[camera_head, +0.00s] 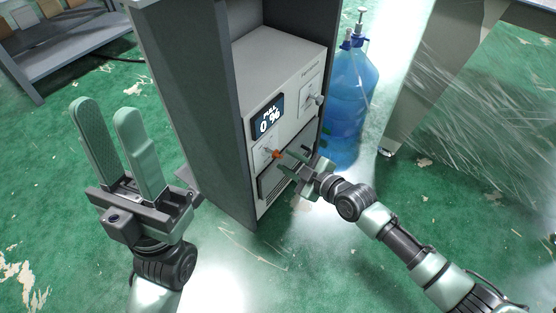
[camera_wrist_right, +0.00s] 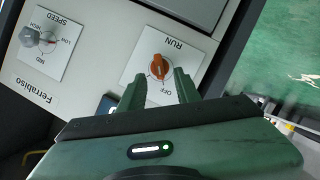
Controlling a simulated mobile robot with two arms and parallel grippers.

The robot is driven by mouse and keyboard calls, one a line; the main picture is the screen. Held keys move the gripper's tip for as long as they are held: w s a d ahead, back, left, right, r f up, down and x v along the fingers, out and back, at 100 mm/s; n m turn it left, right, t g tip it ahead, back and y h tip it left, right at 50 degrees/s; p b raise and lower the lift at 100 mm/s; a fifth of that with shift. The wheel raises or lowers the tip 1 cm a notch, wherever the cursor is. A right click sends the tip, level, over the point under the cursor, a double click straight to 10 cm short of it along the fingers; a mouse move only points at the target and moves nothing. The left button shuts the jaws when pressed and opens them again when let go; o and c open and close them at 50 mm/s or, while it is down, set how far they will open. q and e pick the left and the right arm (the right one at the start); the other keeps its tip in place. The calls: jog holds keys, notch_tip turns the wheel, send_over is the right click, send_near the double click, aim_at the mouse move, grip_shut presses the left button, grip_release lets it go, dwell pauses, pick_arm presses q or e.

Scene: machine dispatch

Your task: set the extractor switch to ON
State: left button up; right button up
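The extractor is a pale grey box (camera_head: 275,65) inside a dark cabinet in the head view. Its orange rotary switch (camera_head: 277,154) is low on the front; in the right wrist view the orange knob (camera_wrist_right: 160,68) sits on a white plate marked RUN and OFF. I cannot surely tell which mark it points to. My right gripper (camera_head: 290,164) is open in front of the switch. In its wrist view the fingers (camera_wrist_right: 160,83) stand apart, with the knob just beyond the gap between their tips. My left gripper (camera_head: 107,108) is open and empty, away from the box.
A display (camera_head: 267,118) reading 0 % is above the switch. A grey SPEED knob (camera_head: 316,99) is farther along the front; it also shows in the wrist view (camera_wrist_right: 30,37). The cabinet side (camera_head: 200,110) stands left of the box. A blue water bottle (camera_head: 350,90) stands right.

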aim_at(280, 157)
jog(key=b+x, duration=0.1)
jog(key=x, duration=0.3)
jog(key=shift+w+a+f+b, duration=0.1)
jog(key=shift+f+b, duration=0.05)
jog(key=shift+b, duration=0.15)
jog(key=shift+w+a+f, duration=0.1)
jog(key=shift+w+a, duration=0.25)
jog(key=shift+w, duration=0.15)
grip_shut()
